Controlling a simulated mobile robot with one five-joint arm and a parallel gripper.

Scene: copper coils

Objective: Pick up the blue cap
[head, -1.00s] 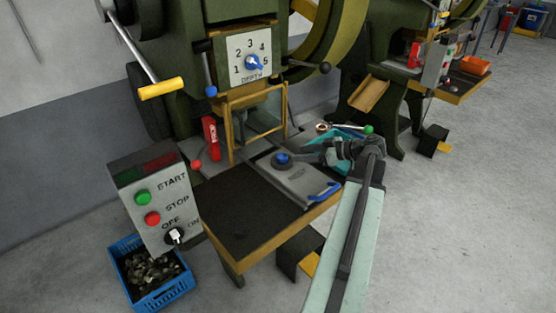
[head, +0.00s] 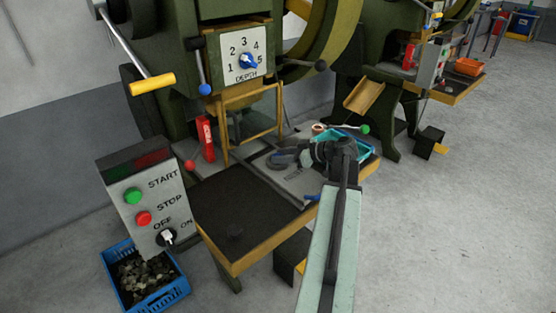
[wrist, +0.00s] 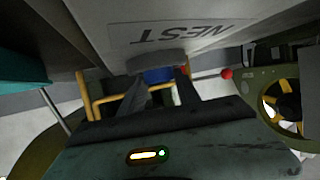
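The blue cap (wrist: 158,75) shows in the wrist view, between or just beyond my two fingertips, against a dark round boss on the grey plate (wrist: 205,25) marked NEST. My gripper (wrist: 162,84) has its fingers apart, one on each side of the cap; I cannot tell whether they touch it. In the head view my gripper (head: 284,158) is low over the grey plate (head: 304,185) on the press table, and it hides the cap.
A teal tray (head: 362,146) is right of my gripper, and a yellow guard frame (head: 255,115) stands behind. The control box (head: 150,195) and blue scrap crate (head: 178,290) are at left. A blue handle (head: 312,197) is on the plate's front.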

